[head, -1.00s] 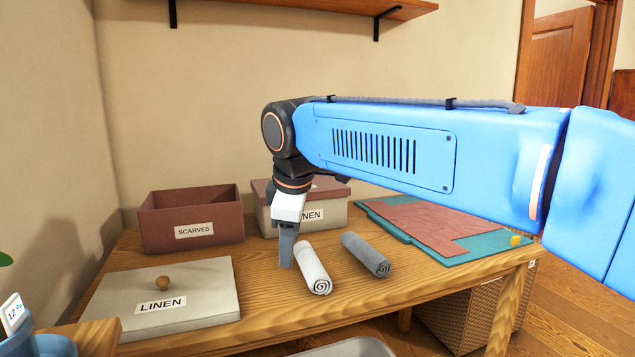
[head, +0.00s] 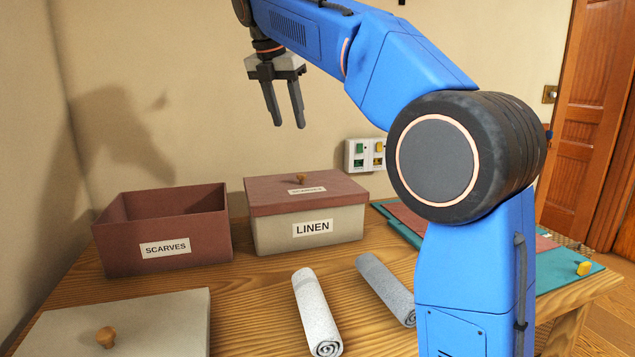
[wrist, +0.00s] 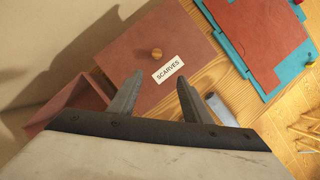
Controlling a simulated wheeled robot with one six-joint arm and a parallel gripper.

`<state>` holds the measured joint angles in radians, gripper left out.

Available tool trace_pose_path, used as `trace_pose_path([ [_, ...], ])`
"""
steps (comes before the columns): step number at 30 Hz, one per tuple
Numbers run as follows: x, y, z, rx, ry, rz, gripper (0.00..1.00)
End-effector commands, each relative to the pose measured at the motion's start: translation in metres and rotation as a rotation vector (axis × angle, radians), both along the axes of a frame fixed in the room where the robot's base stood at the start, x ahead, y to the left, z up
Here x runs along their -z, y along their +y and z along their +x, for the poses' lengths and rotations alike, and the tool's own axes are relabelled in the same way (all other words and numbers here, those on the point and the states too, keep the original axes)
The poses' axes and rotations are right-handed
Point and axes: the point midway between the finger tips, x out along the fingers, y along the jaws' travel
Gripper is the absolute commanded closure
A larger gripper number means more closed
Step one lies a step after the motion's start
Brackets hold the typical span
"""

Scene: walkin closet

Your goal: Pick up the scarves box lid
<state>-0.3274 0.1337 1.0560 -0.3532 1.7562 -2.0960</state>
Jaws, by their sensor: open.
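The scarves box lid (head: 270,192) is dark red with a small wooden knob (head: 301,180) and a white label. It sits on top of the cream box marked LINEN (head: 273,232). In the wrist view the lid (wrist: 183,35) shows its SCARVES label and knob (wrist: 157,53) beyond the fingertips. My gripper (head: 288,126) is open and empty, pointing down high above the lid, apart from it. The open dark red SCARVES box (head: 118,247) stands to the left of the LINEN box.
The cream linen lid (head: 165,325) with its knob lies at the table's front left. A white rolled towel (head: 313,308) and a grey one (head: 385,285) lie in front of the LINEN box. A teal mat (head: 565,277) is at right. A wall socket (head: 364,155) is behind.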

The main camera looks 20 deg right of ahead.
Motion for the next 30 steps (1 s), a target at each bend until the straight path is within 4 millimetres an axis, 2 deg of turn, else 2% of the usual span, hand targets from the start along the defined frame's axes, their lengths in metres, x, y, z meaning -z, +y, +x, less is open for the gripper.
trace_pose_path([
  [5,0.003,0.002,0.006,-0.031,0.012,-0.014,0.56],
  [22,0.092,-0.025,0.031,-0.029,0.012,-0.014,0.56],
  [30,0.11,-0.029,0.038,-0.03,0.01,-0.013,0.56],
])
